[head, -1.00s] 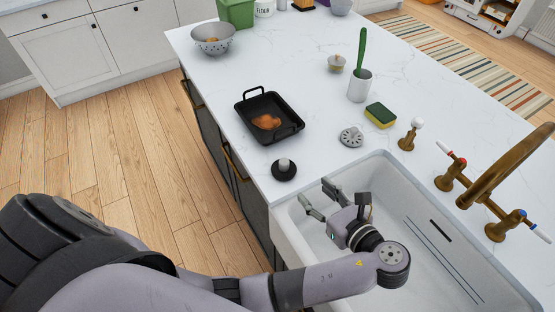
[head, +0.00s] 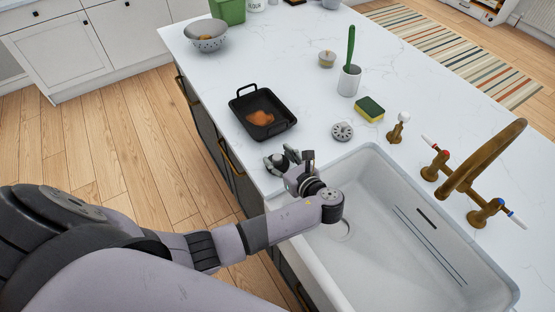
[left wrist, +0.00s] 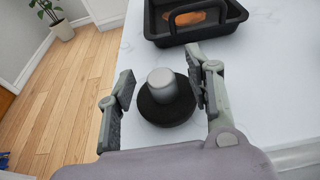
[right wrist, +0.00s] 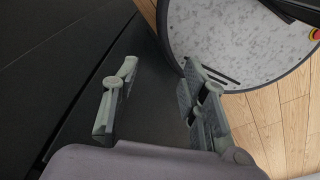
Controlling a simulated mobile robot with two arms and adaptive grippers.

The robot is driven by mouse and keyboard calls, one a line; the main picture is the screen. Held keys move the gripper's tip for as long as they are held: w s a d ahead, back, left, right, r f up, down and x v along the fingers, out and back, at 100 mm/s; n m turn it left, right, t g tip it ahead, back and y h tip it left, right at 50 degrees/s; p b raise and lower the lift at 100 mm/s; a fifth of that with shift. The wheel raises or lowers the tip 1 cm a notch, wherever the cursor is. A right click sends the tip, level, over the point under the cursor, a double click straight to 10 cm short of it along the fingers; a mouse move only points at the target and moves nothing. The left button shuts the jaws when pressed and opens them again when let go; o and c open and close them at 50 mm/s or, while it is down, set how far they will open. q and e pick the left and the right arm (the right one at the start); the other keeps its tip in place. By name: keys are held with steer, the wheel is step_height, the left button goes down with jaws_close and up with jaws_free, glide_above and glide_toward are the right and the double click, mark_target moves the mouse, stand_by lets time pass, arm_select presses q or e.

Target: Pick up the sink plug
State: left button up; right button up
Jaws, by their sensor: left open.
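The sink plug (left wrist: 166,98) is a round black disc with a grey knob on top. It lies on the white counter near the front edge, beside the sink. In the left wrist view it sits between the parted fingers of my left gripper (left wrist: 163,82), which is open and does not grip it. In the head view my left gripper (head: 281,158) is at the counter corner by the sink and mostly hides the plug. My right gripper (right wrist: 158,68) is open and empty, seen only in the right wrist view.
A black roasting pan (head: 245,97) with brown food stands just beyond the plug. A grey strainer disc (head: 342,131) and a sponge (head: 370,108) lie to the right. The white sink (head: 400,230) and brass faucet (head: 490,165) are at the lower right.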

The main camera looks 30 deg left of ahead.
arm_select(q)
steer(key=shift+x, duration=0.8)
steer(key=shift+s+d, duration=0.1)
steer(key=shift+c, duration=0.4)
jaws_close()
